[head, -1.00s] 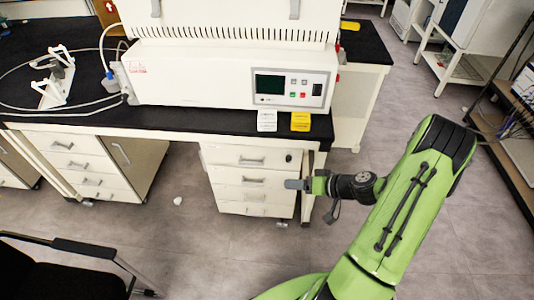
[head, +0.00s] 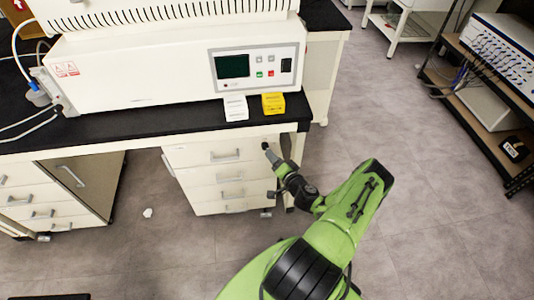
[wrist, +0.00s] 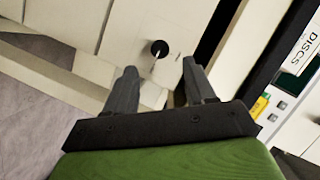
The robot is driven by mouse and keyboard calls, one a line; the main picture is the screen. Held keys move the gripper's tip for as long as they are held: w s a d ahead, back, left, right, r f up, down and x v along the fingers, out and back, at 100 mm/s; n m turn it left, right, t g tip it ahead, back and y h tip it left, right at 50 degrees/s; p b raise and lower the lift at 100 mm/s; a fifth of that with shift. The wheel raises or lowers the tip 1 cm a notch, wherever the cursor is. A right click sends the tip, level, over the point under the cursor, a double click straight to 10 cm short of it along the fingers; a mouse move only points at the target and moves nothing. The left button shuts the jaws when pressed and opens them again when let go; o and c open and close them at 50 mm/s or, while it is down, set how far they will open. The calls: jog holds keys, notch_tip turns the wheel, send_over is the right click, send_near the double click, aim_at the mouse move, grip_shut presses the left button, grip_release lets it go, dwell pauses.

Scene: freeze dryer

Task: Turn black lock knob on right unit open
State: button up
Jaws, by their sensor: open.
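The black lock knob (wrist: 159,48) is a small round dark piece on the pale front of the right drawer unit (wrist: 122,40). In the head view the knob (head: 265,146) shows at the top right of that drawer unit (head: 200,158), just past the tip of my gripper (head: 272,157). In the wrist view my gripper (wrist: 158,72) is open and empty, with one finger on each side below the knob. The knob lies ahead of the gap between the fingertips. I cannot tell how far the fingertips are from the front.
The black bench top (head: 150,122) overhangs the drawers. A white instrument (head: 140,75) stands on it, with a white box (head: 236,108) and a yellow box (head: 273,103) at its front edge. A shelf rack (head: 490,120) stands at the far right. The floor between is clear.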

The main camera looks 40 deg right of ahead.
aim_at(266, 149)
jog(key=b+x, duration=0.1)
jog(key=x, duration=0.5)
jog(key=shift+w, duration=0.1)
grip_shut()
